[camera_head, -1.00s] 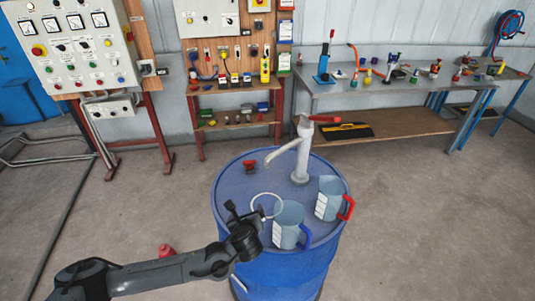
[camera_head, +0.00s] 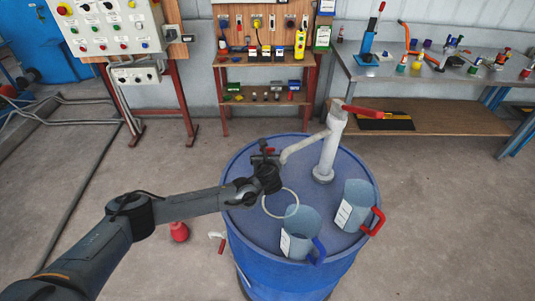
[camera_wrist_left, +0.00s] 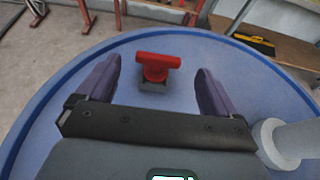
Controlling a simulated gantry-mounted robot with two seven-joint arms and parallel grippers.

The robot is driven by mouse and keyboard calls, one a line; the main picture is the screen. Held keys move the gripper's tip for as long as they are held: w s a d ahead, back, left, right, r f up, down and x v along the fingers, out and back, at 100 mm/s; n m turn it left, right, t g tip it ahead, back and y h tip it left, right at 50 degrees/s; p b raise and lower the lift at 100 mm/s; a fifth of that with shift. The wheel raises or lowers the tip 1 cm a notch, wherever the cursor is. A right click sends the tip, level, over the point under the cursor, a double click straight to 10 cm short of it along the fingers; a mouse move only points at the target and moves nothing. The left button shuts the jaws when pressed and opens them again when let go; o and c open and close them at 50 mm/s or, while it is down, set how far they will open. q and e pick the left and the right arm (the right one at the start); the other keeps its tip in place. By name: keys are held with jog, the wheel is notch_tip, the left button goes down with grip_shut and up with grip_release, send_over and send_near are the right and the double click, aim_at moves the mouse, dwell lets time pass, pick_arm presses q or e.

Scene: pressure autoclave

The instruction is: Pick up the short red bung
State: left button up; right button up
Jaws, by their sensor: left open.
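The short red bung (camera_wrist_left: 157,65), with a T-shaped red top and a dark base, sits on the blue drum top in the left wrist view. In the head view only a bit of red (camera_head: 270,151) shows, mostly hidden behind my left gripper (camera_head: 265,153). My left gripper is open, its two purple-grey fingers on either side of the bung in the left wrist view, with clear gaps to both. I cannot tell how high the fingers are above the drum top. My right gripper is not in view.
The blue drum (camera_head: 250,230) carries a pale pump (camera_head: 328,150) with a red handle, a blue-handled jug (camera_head: 301,233), a red-handled jug (camera_head: 354,206) and a pale ring (camera_head: 281,215). A red object (camera_head: 179,231) lies on the floor. A workbench (camera_head: 440,80) stands behind.

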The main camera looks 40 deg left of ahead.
aim_at(267, 150)
pick_arm(q)
jog(key=shift+b+x, duration=0.65)
jog(key=shift+x, duration=2)
jog(key=shift+s+a, duration=0.1)
jog(key=c, duration=1.1)
